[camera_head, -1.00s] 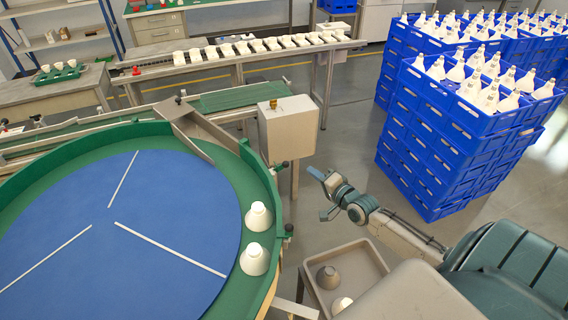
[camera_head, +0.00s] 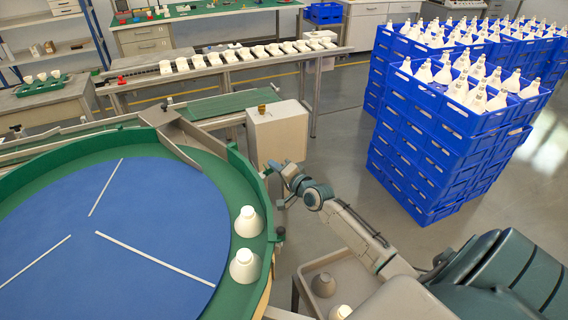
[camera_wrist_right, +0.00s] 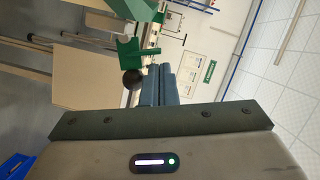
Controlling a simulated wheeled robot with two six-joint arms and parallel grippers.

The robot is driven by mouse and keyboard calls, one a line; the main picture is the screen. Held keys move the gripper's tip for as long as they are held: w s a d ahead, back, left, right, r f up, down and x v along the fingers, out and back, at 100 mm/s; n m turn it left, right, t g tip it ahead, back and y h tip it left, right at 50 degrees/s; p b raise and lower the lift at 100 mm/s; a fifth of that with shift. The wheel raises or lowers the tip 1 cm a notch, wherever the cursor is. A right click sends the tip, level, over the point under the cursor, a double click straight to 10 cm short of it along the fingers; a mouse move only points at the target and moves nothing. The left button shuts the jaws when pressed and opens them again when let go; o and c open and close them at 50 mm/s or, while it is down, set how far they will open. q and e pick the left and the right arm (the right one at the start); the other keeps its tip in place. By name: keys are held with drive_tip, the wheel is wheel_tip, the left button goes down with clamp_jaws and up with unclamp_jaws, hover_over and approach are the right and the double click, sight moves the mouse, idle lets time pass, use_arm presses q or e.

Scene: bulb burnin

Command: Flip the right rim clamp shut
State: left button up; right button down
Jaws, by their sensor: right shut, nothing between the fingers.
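The green rim of the round blue turntable (camera_head: 140,235) carries a small dark clamp (camera_head: 264,173) on its right side. A second dark clamp (camera_head: 280,233) sits lower on the same rim. My right gripper (camera_head: 274,166) is shut and empty, with its fingertips close beside the upper clamp. In the right wrist view the blue-grey fingers (camera_wrist_right: 160,85) lie together next to a black ball knob (camera_wrist_right: 132,79) below a green bracket (camera_wrist_right: 127,50). Contact with the knob cannot be told. My left gripper is not in view.
A grey box on a post (camera_head: 277,138) stands just beyond the gripper. Two white bulbs (camera_head: 245,265) stand on the rim's inner track. A tray (camera_head: 350,279) lies below my right arm. Stacked blue crates (camera_head: 430,140) stand at right.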

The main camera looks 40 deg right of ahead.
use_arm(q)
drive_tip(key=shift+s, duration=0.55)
use_arm(e)
drive_tip(key=shift+a+f, duration=0.15)
drive_tip(key=shift+a, duration=0.05)
use_arm(q)
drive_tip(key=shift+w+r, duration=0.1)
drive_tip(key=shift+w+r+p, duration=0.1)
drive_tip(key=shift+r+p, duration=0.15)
drive_tip(key=shift+p, duration=0.1)
use_arm(e)
drive_tip(key=shift+a+n, duration=0.15)
drive_tip(key=shift+n, duration=0.15)
use_arm(q)
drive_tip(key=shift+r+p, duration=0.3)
drive_tip(key=shift+p, duration=0.05)
use_arm(e)
drive_tip(key=shift+w+a+r+n, duration=0.15)
drive_tip(key=shift+r+n, duration=0.1)
drive_tip(key=shift+n, duration=0.15)
